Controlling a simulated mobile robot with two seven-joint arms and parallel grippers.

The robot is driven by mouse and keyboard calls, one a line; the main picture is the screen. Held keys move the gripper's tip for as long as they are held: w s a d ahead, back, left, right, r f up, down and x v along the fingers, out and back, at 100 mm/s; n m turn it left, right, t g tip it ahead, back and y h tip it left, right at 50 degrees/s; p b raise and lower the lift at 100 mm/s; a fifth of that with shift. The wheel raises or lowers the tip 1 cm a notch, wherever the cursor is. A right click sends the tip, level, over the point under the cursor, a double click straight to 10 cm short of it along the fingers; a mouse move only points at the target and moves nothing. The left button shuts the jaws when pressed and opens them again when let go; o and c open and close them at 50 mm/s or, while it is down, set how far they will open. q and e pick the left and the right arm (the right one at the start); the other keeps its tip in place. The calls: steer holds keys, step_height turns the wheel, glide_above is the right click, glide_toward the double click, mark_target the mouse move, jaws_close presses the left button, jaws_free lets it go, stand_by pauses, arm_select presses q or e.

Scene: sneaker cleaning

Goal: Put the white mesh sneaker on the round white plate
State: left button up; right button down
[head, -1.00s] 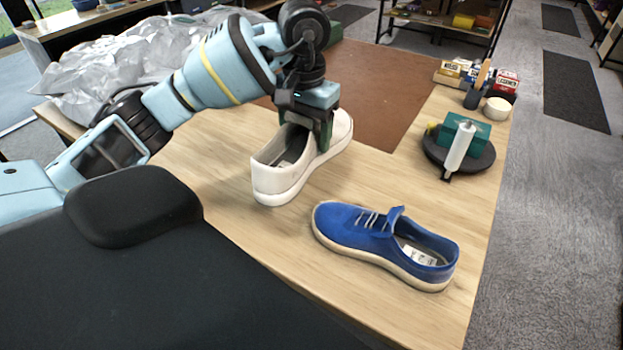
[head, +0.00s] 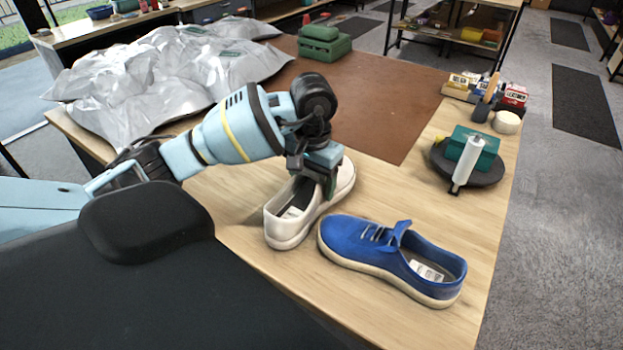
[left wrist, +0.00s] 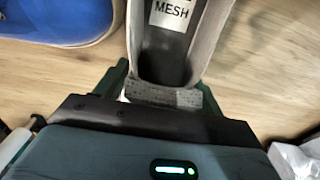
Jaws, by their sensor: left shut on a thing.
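The white mesh sneaker (head: 283,231) is in the grip of my left gripper (head: 318,182), near the middle of the head view. The gripper is shut on its far end and hides part of it. In the left wrist view the sneaker (left wrist: 135,45) shows an insole label reading "MESH", with the left gripper's fingers (left wrist: 164,88) on either side of its end. I cannot tell whether its sole touches the table. A blue sneaker (head: 360,248) lies just right of it. No round white plate is visible. My right gripper is out of view.
The wooden table (head: 445,235) has a brown mat (head: 375,105) farther back. A dark round stand (head: 485,178) holds a teal block and a white roller. Small boxes and a white cup (head: 507,122) stand behind it. Crumpled silver bags (head: 150,90) lie at the left.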

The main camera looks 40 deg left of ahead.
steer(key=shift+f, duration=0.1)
arm_select(q)
steer(key=shift+f, duration=0.15)
steer(key=o, duration=1.2)
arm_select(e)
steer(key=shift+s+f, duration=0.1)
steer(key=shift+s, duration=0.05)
arm_select(q)
steer(key=shift+o, duration=0.2)
steer(key=shift+r, duration=0.45)
step_height(320, 180, up, 6)
steer(key=shift+r, duration=0.15)
step_height(320, 180, up, 5)
steer(key=shift+f+p, duration=0.15)
steer(key=shift+p, duration=0.35)
steer(key=shift+r, duration=0.25)
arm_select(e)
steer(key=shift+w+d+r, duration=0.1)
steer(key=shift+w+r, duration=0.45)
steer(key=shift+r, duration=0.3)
